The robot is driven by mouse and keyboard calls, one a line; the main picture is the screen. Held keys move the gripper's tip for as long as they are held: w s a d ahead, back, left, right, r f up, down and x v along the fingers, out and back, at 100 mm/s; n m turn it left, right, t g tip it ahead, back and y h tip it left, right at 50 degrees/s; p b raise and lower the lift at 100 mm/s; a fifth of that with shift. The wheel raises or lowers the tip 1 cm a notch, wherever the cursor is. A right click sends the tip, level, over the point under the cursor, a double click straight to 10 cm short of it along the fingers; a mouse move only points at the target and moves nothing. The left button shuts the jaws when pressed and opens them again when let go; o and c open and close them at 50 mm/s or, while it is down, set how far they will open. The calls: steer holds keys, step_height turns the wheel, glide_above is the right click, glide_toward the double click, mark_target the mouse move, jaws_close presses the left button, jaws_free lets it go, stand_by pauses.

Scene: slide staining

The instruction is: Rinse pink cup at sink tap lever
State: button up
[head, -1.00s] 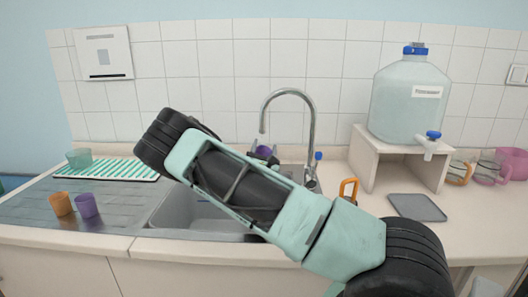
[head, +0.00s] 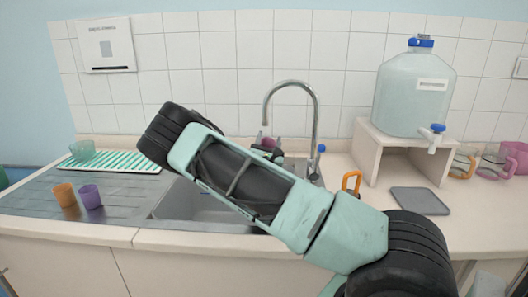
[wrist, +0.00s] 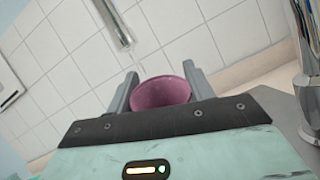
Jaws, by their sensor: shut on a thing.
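The pink cup (wrist: 160,98) is held between the two grey fingers of my gripper (wrist: 159,75) in the wrist view, its open rim showing. In the head view a small part of the cup (head: 267,142) shows past my arm, over the back of the sink (head: 182,205). The curved metal tap (head: 313,112) stands just right of the gripper. Its spout end (wrist: 122,38) hangs above and slightly left of the cup in the wrist view. Faint streaks below the spout may be water; I cannot be sure. A blue-tipped lever (head: 321,149) is at the tap's right side.
Orange (head: 64,194) and purple (head: 91,196) cups stand on the drainboard at left. A green cup (head: 83,150) is on a striped mat (head: 128,165). A water jug (head: 413,92) on a stand, a grey mat (head: 420,201) and mugs (head: 496,160) are at right.

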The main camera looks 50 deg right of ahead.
steer(key=shift+a, duration=0.35)
steer(key=s+a, duration=0.2)
steer(key=s, duration=0.5)
steer(key=shift+s, duration=0.3)
stand_by(0.3)
stand_by(0.5)
steer(key=shift+p, duration=0.3)
stand_by(0.4)
steer(key=s+a+r+p, duration=0.1)
steer(key=s+r+p, duration=0.2)
steer(key=s+r, duration=0.1)
steer(key=shift+s, duration=0.45)
steer(key=shift+a, duration=0.1)
stand_by(0.7)
